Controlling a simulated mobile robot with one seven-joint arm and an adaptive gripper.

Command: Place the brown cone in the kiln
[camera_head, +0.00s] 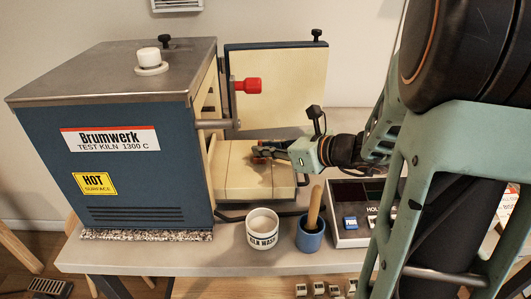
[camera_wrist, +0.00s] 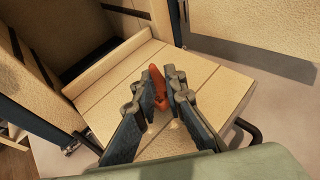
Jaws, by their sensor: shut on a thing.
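The kiln (camera_head: 150,195) is a blue box with a grey metal top at the left, its opening facing right. Its cream-lined door (camera_head: 285,90) stands open behind. A cream slab (camera_head: 235,180) extends from the opening; it also shows in the wrist view (camera_wrist: 115,95). My gripper (camera_head: 262,150) is over the slab, outside the kiln chamber. In the wrist view my gripper (camera_wrist: 165,82) is shut on the reddish-brown cone (camera_wrist: 157,85), which sticks out beyond the fingertips. In the head view the cone is mostly hidden by the fingers. I cannot tell whether it touches the slab.
A white kiln wash cup (camera_head: 262,232) and a blue cup (camera_head: 311,235) with a wooden handle in it stand in front of the slab. A grey device (camera_head: 348,205) with buttons lies right of them. A red knob (camera_head: 248,85) projects near the door.

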